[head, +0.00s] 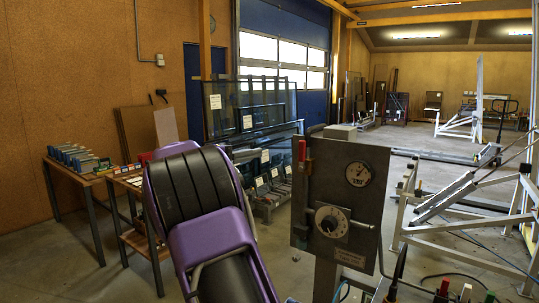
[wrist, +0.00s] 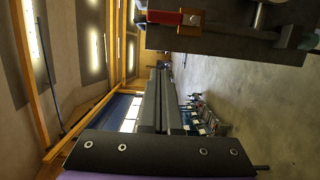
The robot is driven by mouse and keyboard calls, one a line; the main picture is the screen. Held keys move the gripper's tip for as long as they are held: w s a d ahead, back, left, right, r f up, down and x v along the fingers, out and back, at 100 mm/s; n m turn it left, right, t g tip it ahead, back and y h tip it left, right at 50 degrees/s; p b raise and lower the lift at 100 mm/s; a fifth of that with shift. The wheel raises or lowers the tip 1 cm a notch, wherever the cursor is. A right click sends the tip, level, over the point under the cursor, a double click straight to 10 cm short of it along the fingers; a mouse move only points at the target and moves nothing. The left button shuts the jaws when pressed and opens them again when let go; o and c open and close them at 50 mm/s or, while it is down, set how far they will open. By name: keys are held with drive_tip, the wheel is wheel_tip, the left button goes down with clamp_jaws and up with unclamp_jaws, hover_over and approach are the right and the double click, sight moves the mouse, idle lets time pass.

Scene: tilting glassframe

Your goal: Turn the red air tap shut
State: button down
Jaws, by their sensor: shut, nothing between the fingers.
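The red air tap (head: 301,150) has a red lever that stands upright at the upper left edge of a dark grey control panel (head: 365,220). In the wrist view, which is turned on its side, the red lever (wrist: 165,18) shows at the top edge with a brass-coloured part at its end. My gripper (wrist: 160,148) shows as a dark bar with bolts along the bottom of the wrist view. It is shut and empty, clear of the tap. In the head view my purple and black arm hides the gripper.
The panel carries a round gauge (head: 359,174) and a dial (head: 331,221). A table (head: 91,180) with coloured parts stands at the left. Glass racks stand behind. A white metal frame (head: 470,220) is at the right, with cables on the floor. Open floor lies farther back.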

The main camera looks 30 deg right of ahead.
sight(302, 156)
drive_tip(key=s+d, duration=0.2)
drive_tip(key=d, duration=0.8)
drive_tip(key=shift+s+d, duration=0.2)
drive_tip(key=shift+d, duration=0.05)
